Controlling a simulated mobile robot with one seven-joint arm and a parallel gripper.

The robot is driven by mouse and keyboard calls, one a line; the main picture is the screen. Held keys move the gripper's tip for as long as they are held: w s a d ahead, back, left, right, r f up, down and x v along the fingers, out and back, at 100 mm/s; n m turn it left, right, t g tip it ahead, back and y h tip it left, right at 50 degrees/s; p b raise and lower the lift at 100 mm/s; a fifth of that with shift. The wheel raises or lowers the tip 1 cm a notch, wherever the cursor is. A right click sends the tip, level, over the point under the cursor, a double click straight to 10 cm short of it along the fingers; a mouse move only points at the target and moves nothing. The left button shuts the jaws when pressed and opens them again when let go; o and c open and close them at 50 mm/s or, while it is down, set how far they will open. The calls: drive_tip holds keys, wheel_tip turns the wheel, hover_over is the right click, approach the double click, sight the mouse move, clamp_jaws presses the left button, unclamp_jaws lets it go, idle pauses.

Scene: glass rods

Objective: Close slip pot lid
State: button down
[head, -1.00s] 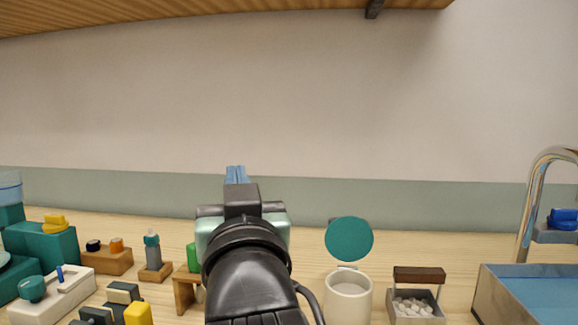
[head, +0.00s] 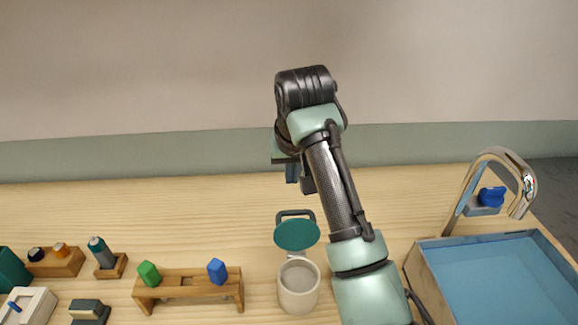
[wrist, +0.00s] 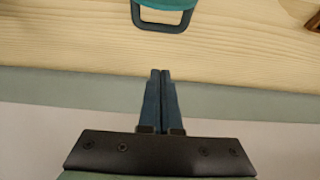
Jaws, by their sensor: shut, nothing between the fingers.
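The slip pot (head: 299,290) is a white cup on the wooden counter, right of the middle in the head view. Its round teal lid (head: 297,235) stands open, tilted up at the back, with a dark loop handle (head: 296,214) behind it. In the wrist view the handle (wrist: 163,27) and the edge of the lid (wrist: 165,4) show at the top. My gripper (head: 292,174) points down behind the lid, apart from it, partly hidden by my arm. In the wrist view my gripper (wrist: 160,75) has its fingers together and empty.
A wooden rack (head: 188,285) with a green and a blue piece stands left of the pot. A blue-floored sink (head: 490,275) with a chrome faucet (head: 497,160) is on the right. The wall (head: 150,155) rises close behind my gripper.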

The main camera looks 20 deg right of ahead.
sight(296, 227)
wheel_tip(296, 227, down, 7)
drive_tip(key=p, duration=0.2)
drive_tip(key=shift+s+f, duration=0.2)
idle(0.7)
idle(0.5)
